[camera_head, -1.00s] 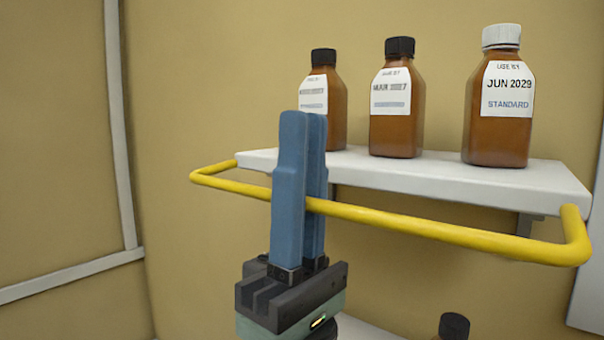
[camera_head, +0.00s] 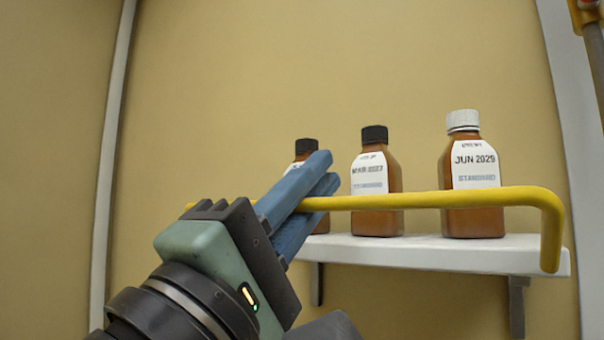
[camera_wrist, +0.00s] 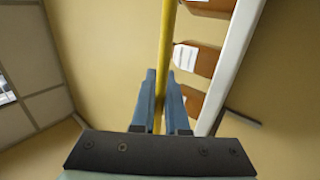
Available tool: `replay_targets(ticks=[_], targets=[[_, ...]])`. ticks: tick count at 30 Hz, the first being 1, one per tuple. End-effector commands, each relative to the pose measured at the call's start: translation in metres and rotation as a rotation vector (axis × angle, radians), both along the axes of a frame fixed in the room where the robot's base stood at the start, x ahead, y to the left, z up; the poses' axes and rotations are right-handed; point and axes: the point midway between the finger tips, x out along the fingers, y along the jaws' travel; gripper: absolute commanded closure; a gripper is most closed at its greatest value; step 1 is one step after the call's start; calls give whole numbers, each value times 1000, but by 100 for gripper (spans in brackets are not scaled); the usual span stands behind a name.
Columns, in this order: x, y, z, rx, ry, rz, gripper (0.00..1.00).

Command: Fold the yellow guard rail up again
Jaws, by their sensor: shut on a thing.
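The yellow guard rail (camera_head: 450,199) runs across the front of the bottles, above the level of the white shelf (camera_head: 430,252). Its right arm bends down to the shelf's right end. My gripper (camera_head: 325,172) reaches up from the lower left, tilted to the right, with its two blue fingers shut around the rail's bar left of the middle. In the wrist view the rail (camera_wrist: 167,45) passes between the fingertips (camera_wrist: 164,78). The rail's left end is mostly hidden behind my gripper.
Three brown bottles stand on the shelf behind the rail: a white-capped one (camera_head: 472,212) at right, a black-capped one (camera_head: 376,210) in the middle, and another (camera_head: 306,150) partly hidden by my fingers. A bare wall (camera_head: 230,80) is behind.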

Motion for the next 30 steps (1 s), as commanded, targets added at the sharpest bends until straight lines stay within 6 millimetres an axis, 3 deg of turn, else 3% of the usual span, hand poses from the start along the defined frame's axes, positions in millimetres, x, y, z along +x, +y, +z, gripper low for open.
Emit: replay_targets(ticks=[1, 12, 30], targets=[[2, -1, 10, 24, 34, 0, 100], [19, -13, 16, 228, 319, 0, 100], [38, -26, 2, 463, 644, 4, 100]])
